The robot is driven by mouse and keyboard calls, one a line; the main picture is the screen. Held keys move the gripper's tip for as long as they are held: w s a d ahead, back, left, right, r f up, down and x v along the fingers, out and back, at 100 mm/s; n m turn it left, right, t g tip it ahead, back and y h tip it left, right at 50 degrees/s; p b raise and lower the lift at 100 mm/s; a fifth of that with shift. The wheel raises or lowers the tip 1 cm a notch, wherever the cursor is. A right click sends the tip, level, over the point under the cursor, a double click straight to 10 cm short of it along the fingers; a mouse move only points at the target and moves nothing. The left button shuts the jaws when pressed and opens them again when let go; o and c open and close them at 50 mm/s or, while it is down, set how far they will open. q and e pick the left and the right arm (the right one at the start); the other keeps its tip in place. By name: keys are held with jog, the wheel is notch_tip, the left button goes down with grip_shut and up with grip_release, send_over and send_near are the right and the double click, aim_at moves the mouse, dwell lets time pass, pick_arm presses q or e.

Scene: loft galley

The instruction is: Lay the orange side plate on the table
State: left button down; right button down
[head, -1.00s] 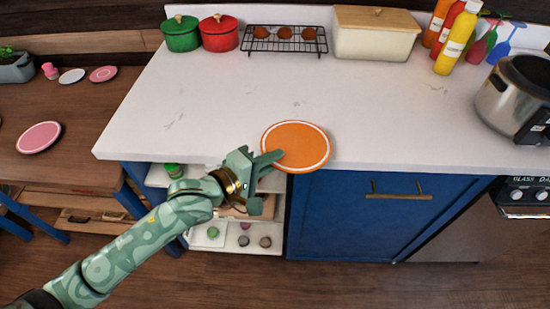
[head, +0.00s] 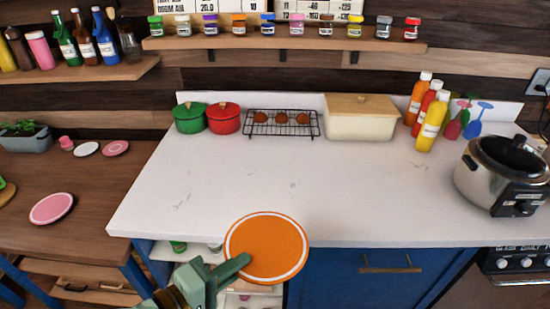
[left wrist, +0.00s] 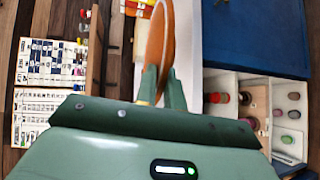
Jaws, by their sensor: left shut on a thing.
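The orange side plate (head: 266,248) has a pale ring near its rim. My left gripper (head: 240,262) is shut on the plate's left edge and holds it in front of the white counter's front edge. In the left wrist view the plate (left wrist: 160,32) shows nearly edge-on between the fingers (left wrist: 162,88). The wooden table (head: 90,180) is at the left, with a pink plate (head: 52,208) on it. My right gripper is not in view.
The white counter (head: 230,180) has free room in its middle. Green (head: 189,118) and red (head: 223,118) pots, a wire rack (head: 280,130), a bread box (head: 360,122), bottles (head: 432,120) and a cooker (head: 500,175) stand along it. The table also bears a planter (head: 25,140) and small dishes.

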pick_arm(q)
jog(key=w+a+r+n+t+y, duration=0.4)
jog(key=w+a+n+y, duration=0.4)
jog(key=a+y, duration=0.2)
jog(key=shift+w+a+r+n+y, duration=0.15)
jog(key=shift+a+r+n+y, duration=0.3)
jog(key=shift+a, duration=0.8)
jog(key=shift+r, duration=0.1)
